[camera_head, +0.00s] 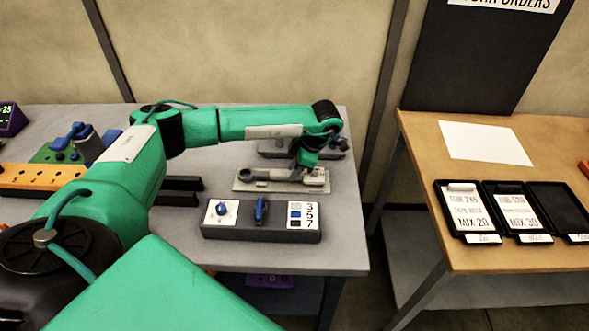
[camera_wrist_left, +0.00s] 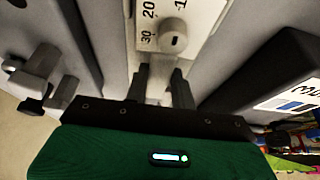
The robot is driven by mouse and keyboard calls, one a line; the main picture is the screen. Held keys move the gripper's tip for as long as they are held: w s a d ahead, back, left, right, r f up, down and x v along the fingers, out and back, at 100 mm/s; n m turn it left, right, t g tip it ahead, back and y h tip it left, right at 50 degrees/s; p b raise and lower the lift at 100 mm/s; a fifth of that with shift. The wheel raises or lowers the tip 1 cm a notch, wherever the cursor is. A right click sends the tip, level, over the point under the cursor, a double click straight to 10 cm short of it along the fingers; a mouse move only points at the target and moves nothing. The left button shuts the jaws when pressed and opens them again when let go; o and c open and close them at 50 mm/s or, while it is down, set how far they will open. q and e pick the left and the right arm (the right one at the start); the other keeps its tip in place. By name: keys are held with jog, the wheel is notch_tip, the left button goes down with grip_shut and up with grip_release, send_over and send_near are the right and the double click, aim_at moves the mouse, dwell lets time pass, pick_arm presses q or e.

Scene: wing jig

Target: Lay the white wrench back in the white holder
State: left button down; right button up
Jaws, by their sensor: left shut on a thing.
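The white wrench (camera_head: 284,174) is a long pale tool with a ring at its left end in the head view. It lies along or just over the pale flat holder (camera_head: 250,187) on the grey table; I cannot tell whether it touches. My left gripper (camera_head: 306,161) reaches down at its right part. In the left wrist view my left gripper (camera_wrist_left: 162,85) is shut on a pale piece of the wrench (camera_wrist_left: 160,90). Beyond the fingers is a pale plate (camera_wrist_left: 190,18) marked 20 and 30 with a round knob. My right gripper is not in view.
A dark control box (camera_head: 262,235) with a knob, blue lever and numbers stands in front of the holder. Another dark fixture (camera_head: 272,148) is behind it. An orange rail (camera_head: 40,178) lies left. A wooden table (camera_head: 420,150) with black trays stands right, across a gap.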

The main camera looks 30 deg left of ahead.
pick_arm(q)
jog(key=shift+f+b, duration=0.3)
jog(key=shift+f, duration=0.2)
jog(key=c, duration=1.1)
grip_release()
